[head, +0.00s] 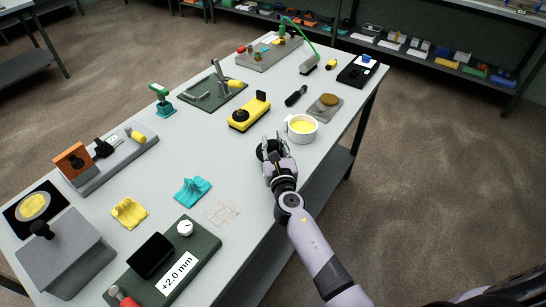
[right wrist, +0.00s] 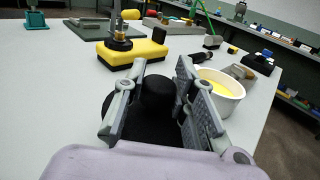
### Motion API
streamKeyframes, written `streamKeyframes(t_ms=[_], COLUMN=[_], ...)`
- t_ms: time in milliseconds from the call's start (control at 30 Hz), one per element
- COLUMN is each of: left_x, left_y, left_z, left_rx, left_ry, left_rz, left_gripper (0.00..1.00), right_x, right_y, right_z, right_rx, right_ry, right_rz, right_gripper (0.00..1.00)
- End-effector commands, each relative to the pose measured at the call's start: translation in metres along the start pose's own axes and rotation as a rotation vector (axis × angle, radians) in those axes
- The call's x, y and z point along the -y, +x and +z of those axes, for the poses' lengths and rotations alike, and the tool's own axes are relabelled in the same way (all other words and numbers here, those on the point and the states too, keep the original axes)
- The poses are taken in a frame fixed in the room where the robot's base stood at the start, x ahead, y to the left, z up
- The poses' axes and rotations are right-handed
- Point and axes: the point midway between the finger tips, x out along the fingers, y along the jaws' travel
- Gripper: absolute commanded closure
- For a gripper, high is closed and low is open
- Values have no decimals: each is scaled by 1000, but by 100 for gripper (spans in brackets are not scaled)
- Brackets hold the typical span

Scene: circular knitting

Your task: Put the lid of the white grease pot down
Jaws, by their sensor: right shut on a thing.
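The white grease pot (head: 301,138) stands uncovered on the table near its right edge, with yellow grease showing inside. It also shows in the right wrist view (right wrist: 229,103), just right of the fingers. My right gripper (head: 272,147) is in front of the pot and to its left in the head view. It is shut on the black lid (right wrist: 152,128), with the lid's round knob between its two fingers. The fingers hide most of the lid in the head view. I cannot tell whether the lid touches the table. My left gripper is not in view.
A yellow device (head: 250,113) lies beyond the gripper. A grey plate with a brown disc (head: 327,106) and a black-handled tool (head: 296,95) lie behind the pot. Teal (head: 193,191) and yellow (head: 129,212) pieces lie at the front left. Table left of the gripper is clear.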

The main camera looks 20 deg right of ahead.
Motion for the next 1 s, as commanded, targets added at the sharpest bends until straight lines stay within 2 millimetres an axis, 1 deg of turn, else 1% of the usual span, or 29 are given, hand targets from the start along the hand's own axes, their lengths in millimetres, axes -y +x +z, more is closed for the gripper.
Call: streamKeyframes(t_ms=[33,100,200,300,567,1000], left_x=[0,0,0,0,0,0], left_y=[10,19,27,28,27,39], left_z=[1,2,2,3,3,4], left_rx=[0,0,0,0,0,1], left_ry=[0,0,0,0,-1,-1], left_rz=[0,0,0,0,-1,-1], left_gripper=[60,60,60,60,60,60], right_x=[0,0,0,0,0,0], right_y=[0,0,0,0,0,-1], right_z=[-13,-25,-36,-40,-39,-55], right_rx=[-2,-2,-1,-1,-1,-8], right_ry=[-2,-3,-3,-2,-1,-2], right_rz=[0,0,1,1,1,0], right_gripper=[100,100,100,100,100,100])
